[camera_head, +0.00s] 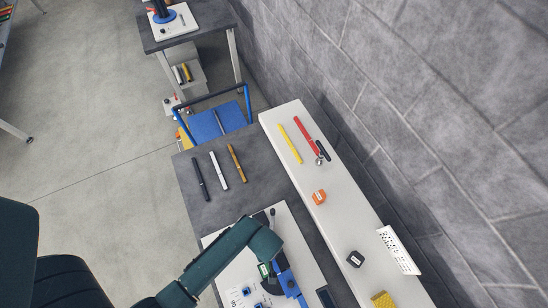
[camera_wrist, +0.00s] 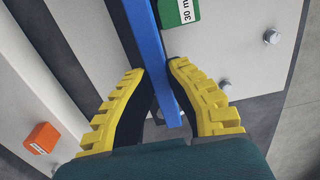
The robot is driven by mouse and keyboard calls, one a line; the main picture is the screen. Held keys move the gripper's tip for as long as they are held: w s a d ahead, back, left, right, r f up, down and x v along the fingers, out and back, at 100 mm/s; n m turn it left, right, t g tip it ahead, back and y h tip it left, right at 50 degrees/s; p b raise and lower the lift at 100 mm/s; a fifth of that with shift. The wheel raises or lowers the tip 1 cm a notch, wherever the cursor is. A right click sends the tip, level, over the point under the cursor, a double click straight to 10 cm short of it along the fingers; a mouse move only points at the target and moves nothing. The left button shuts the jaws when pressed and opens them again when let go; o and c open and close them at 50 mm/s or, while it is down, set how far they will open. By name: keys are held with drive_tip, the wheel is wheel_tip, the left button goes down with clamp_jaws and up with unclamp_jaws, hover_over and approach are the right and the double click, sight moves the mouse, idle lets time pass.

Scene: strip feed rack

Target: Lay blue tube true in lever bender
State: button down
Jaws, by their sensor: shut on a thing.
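In the wrist view my gripper (camera_wrist: 158,95) has its two yellow ribbed fingers closed in on the long blue tube (camera_wrist: 153,50). The tube is a straight bar running up out of the picture, past a green block marked 30 (camera_wrist: 180,10). Its lower end goes between the fingers. The lever bender stands on a white plate (camera_head: 215,239) at the bottom of the head view. Blue bender parts (camera_head: 285,278) show right of my arm's end. My arm hides the fingers there. Whether the tube touches the bender, I cannot tell.
Black (camera_head: 200,179), white (camera_head: 219,171) and brown (camera_head: 236,163) tubes lie on the grey bench. The white shelf (camera_head: 290,175) along the wall holds a yellow bar, a red tool, an orange box (camera_head: 319,197) and a dark block (camera_head: 355,259). Small metal pegs (camera_wrist: 271,37) rise from the plate.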

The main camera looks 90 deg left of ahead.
drive_tip(key=shift+d+r+p, duration=0.1)
drive_tip(key=shift+r+p, duration=0.1)
drive_tip(key=shift+p, duration=0.3)
drive_tip(key=shift+f+b, duration=1.3)
drive_tip(key=shift+f, duration=0.8)
drive_tip(key=shift+f+b, duration=0.95)
drive_tip(key=shift+f, duration=0.6)
drive_tip(key=c, duration=1.1)
unclamp_jaws()
drive_tip(key=shift+c, duration=0.2)
wheel_tip(320, 180, up, 12)
drive_tip(key=shift+r, duration=0.1)
